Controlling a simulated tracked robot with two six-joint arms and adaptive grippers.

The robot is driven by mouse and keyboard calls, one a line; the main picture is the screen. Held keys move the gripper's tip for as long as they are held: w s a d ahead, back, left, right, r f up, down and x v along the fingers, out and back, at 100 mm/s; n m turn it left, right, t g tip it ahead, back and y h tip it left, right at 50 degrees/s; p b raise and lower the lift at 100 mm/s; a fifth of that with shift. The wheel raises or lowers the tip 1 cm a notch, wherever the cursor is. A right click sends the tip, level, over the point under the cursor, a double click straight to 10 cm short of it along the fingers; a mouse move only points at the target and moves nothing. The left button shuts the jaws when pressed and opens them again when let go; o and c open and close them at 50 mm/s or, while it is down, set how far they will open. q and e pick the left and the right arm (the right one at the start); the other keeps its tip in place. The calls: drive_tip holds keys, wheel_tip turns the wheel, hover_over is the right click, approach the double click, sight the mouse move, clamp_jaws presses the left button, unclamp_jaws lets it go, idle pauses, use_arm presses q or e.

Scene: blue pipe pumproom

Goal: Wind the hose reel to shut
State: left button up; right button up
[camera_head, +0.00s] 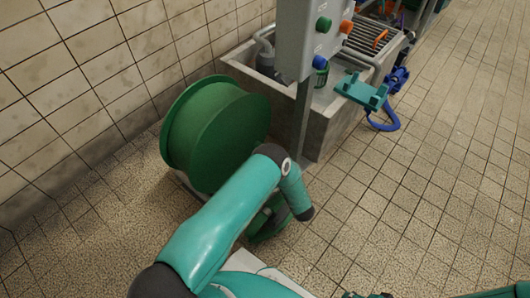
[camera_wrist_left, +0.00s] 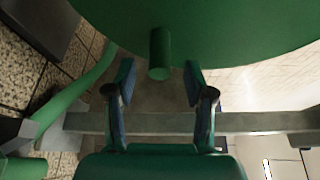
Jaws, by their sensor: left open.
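The green hose reel (camera_head: 205,125) stands on the floor by the tiled wall in the head view. Its round green disc (camera_wrist_left: 225,35) fills the top of the left wrist view. A short green crank handle (camera_wrist_left: 159,55) sticks out from the disc. My left gripper (camera_wrist_left: 160,84) is open, with one finger on each side of the handle's near end. Gaps show on both sides, so the fingers appear apart from it. Only small dark and teal parts of my right gripper (camera_head: 368,295) show at the bottom edge.
A grey control box (camera_head: 308,40) on a post (camera_head: 302,125) stands right of the reel, before a concrete trough (camera_head: 335,115). A blue hose (camera_head: 385,122) hangs on its right side. A green hose (camera_wrist_left: 75,95) runs left in the wrist view. The tiled floor at right is clear.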

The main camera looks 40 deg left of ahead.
use_arm(q)
drive_tip(key=v, duration=0.7)
